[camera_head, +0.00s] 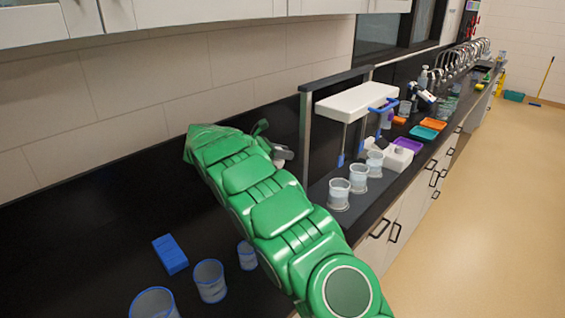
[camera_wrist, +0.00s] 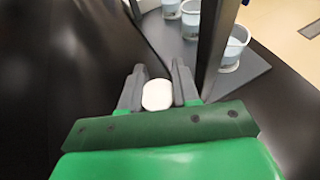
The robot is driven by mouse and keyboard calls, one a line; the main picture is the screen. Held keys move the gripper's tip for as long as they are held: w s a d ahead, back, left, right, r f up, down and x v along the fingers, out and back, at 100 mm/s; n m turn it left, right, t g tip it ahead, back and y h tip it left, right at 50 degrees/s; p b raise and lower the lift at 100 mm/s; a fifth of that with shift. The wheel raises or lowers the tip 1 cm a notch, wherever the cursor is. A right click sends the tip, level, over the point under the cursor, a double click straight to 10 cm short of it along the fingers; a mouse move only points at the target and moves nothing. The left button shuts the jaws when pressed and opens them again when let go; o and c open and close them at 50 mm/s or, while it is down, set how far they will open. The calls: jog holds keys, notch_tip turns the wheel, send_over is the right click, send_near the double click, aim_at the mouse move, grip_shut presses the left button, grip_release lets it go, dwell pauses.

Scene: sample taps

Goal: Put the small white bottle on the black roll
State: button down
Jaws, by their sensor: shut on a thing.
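My gripper (camera_wrist: 157,88) shows in the wrist view, shut on a small white bottle (camera_wrist: 157,95). The bottle's white rounded top sits between the two grey fingers. Below it I see only the dark counter. In the head view my green arm reaches over the black counter toward the wall, and part of my gripper (camera_head: 281,153) shows beyond the arm beside the metal post of the stand. The bottle cannot be made out clearly there. I cannot make out a black roll in either view; it may be hidden by my arm or blend with the black counter.
A stand with a white top (camera_head: 357,101) and a metal post (camera_head: 305,140) rises close to my gripper. Clear beakers (camera_head: 339,193) stand on its base. A blue block (camera_head: 170,254) and blue-rimmed beakers (camera_head: 209,281) are at the front left. The left counter (camera_head: 80,230) is clear.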

aim_at(282, 161)
jog(key=shift+w+a+f, duration=0.1)
jog(key=shift+w+f, duration=0.45)
jog(key=shift+f, duration=1.6)
jog(key=c, duration=0.8)
grip_release()
jog(key=shift+f, duration=0.1)
jog(key=shift+a+r, duration=0.15)
jog(key=shift+r, duration=0.05)
jog(key=v, duration=1.1)
jog(key=shift+s+a+r, duration=0.15)
jog(key=shift+a+r, duration=0.05)
jog(key=shift+a, duration=0.1)
